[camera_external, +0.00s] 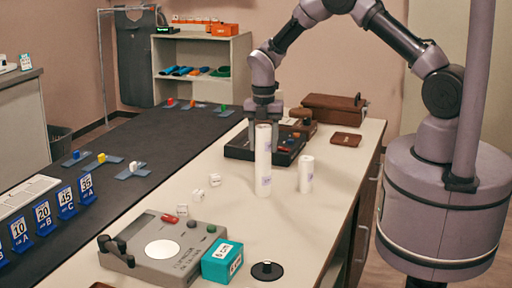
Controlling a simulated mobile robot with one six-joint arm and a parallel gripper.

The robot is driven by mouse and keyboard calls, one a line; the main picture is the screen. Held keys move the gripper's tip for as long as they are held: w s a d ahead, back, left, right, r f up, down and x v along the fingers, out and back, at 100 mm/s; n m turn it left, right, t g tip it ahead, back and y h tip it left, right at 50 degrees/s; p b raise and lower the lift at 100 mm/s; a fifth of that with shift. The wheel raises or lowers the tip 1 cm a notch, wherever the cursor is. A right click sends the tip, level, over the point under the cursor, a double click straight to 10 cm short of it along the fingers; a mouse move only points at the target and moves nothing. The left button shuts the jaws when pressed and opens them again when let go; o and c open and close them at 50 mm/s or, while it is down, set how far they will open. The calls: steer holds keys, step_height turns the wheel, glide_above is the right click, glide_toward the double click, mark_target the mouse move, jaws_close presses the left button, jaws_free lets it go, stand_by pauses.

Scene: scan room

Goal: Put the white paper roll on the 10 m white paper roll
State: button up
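A tall white column (263,160) of paper roll stands upright on the light counter, with faint printed marks near its top and bottom. It looks like one white roll above another, but I cannot clearly make out the joint between them. A shorter white paper roll (306,174) stands upright just to its right, apart from it. My gripper (264,122) points straight down over the column, with its fingers on either side of the column's top. Whether the fingers press on it or stand slightly apart is too small to tell.
A dark tray (240,152) lies behind the column, with a brown box (334,108) farther back. A grey device (163,247), a teal box (222,262) and a black disc (267,271) are in front. Small white cubes (199,195) lie left. The counter right of the shorter roll is clear.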

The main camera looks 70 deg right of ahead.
steer(key=shift+o, duration=1.1)
step_height(320, 180, up, 12)
steer(key=p, duration=0.3)
steer(key=s+a+r+m+t, duration=0.1)
steer(key=s+a+r+m, duration=0.15)
steer(key=r, duration=0.35)
steer(key=s+a+r+m+t, duration=0.1)
steer(key=s+a+r+m, duration=0.1)
steer(key=a+r+m, duration=0.3)
steer(key=s+a+r+m+t, duration=0.2)
steer(key=s+a+r+m, duration=0.3)
steer(key=s+r+m, duration=0.6)
steer(key=s+a+f+m+t+y, duration=0.1)
steer(key=s+a+m, duration=0.1)
steer(key=s, duration=0.4)
steer(key=s+a+f+m+y, duration=0.1)
steer(key=s+a+f+m, duration=0.1)
steer(key=s+m, duration=0.2)
steer(key=s, duration=0.3)
steer(key=shift+a+t, duration=0.35)
steer(key=shift+t, duration=0.05)
steer(key=shift+s, duration=0.1)
